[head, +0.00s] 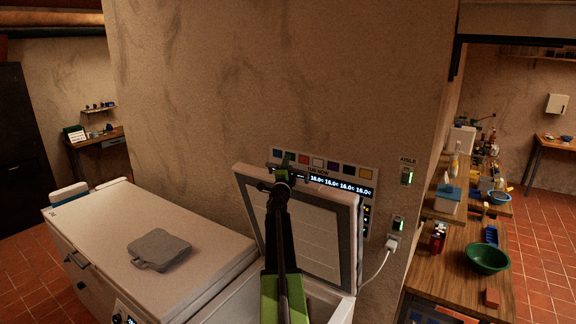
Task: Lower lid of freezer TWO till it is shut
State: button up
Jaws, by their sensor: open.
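A white chest freezer (232,306) stands at the bottom middle with its lid (340,215) raised, leaning back near the wall. No number is readable on it; it is the only freezer here with an open lid. My arm reaches up in front of the lid and hides part of its inner face. My gripper (287,163) is at the lid's upper edge, open and small in the picture. I cannot tell whether it touches the lid or is in front of it or above it.
A second white chest freezer (100,215) to the left is shut, with a grey flat bag (160,249) on it. A wall panel (340,178) with displays is behind the raised lid. A plug and cable (391,244) hang right. A wooden bench (455,270) holds a green bowl (488,258).

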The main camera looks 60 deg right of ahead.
jog(key=shift+c, duration=0.4)
grip_shut()
dwell(0.9)
